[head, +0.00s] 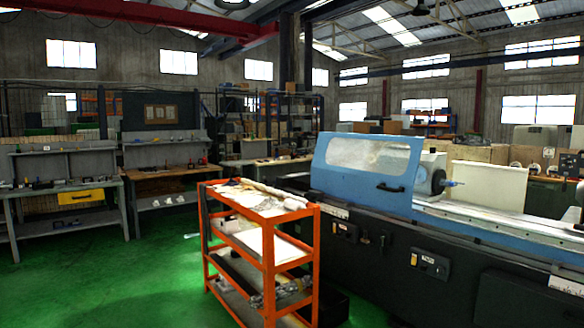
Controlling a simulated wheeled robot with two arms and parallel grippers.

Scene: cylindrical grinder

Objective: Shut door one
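A cylindrical grinder (450,268) with a dark body stands at the right. A blue sliding guard door (345,190) with a clear window (365,154) sits on its left part. A black handle (390,187) is near the door's lower right corner. Right of the door, the grey workhead (432,172) and the long bed (500,212) are uncovered. I cannot tell from a label whether this is door one. Neither of my grippers shows in the head view, and nothing is touching the door.
An orange shelf cart (268,250) with papers and parts stands close in front of the grinder's left end. Workbenches (60,190) line the back left. Green floor (90,280) is open at the left. Control switches (365,236) sit on the grinder's front.

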